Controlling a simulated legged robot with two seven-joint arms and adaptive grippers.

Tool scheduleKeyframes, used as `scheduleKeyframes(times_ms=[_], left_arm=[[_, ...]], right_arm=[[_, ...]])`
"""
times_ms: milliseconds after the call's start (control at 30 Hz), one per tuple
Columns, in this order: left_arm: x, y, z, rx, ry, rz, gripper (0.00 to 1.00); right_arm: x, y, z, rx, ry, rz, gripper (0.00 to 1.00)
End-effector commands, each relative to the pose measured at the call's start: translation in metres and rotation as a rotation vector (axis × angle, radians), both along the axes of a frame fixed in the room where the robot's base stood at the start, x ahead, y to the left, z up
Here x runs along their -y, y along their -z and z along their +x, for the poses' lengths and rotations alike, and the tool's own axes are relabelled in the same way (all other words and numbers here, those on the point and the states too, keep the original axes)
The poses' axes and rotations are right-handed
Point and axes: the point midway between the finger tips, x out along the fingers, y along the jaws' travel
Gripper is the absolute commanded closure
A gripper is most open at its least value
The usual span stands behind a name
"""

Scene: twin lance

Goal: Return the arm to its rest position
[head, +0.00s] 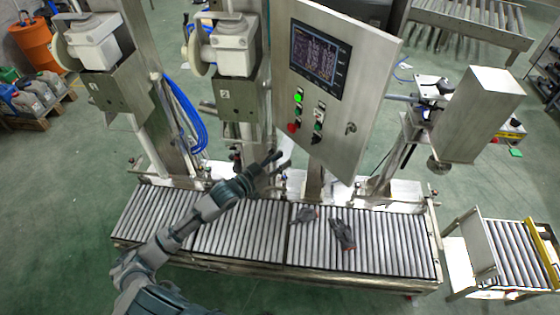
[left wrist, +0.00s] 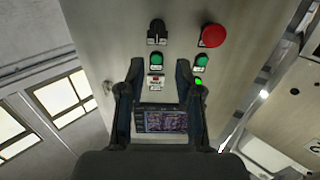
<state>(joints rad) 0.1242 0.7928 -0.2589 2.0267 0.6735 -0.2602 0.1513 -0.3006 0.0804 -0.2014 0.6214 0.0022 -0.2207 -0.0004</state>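My left arm comes in from the lower left of the head view and reaches up over the roller conveyor. Its gripper (head: 275,162) is in front of the control panel (head: 350,120), below and left of its buttons. In the left wrist view the two dark fingers of the gripper (left wrist: 160,75) stand apart with nothing between them. Beyond them the panel appears upside down, with its screen (left wrist: 160,122), a red button (left wrist: 213,35), green buttons and a lit green lamp (left wrist: 198,82). I cannot tell any contact with the panel. My right gripper is not in view.
Metal machine columns (head: 238,95) stand left of the panel. A smaller roller stand (head: 515,250) is at the right. Green floor (head: 60,200) is clear at the left.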

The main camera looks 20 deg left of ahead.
Motion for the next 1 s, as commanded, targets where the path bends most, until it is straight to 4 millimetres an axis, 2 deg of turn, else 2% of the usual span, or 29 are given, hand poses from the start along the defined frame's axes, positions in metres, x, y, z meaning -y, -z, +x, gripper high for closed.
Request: scheduleKeyframes(times_ms=[467,567,667,767,800,867,900,967,1000], left_arm=[[0.000,0.000,-0.001,0.000,0.000,-0.001,0.66],[-0.005,0.010,0.002,-0.014,-0.015,0.002,0.66],[-0.020,0.046,0.010,-0.063,-0.066,0.010,0.66],[-0.043,0.112,0.017,-0.152,-0.147,0.033,0.66],[-0.053,0.145,0.015,-0.196,-0.182,0.048,0.66],[-0.067,0.194,0.010,-0.266,-0.230,0.072,0.66],[-0.074,0.226,0.003,-0.314,-0.257,0.089,0.66],[-0.083,0.275,-0.012,-0.386,-0.294,0.116,0.66],[-0.088,0.305,-0.024,-0.434,-0.315,0.135,0.66]], right_arm=[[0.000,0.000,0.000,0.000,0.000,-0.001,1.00],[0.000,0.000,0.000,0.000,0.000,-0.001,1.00],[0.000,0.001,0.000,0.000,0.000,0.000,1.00],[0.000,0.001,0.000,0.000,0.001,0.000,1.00],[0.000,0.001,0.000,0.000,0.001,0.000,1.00],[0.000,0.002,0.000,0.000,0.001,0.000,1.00],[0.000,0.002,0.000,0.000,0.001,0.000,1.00],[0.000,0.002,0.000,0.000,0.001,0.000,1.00],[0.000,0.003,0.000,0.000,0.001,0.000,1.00]])
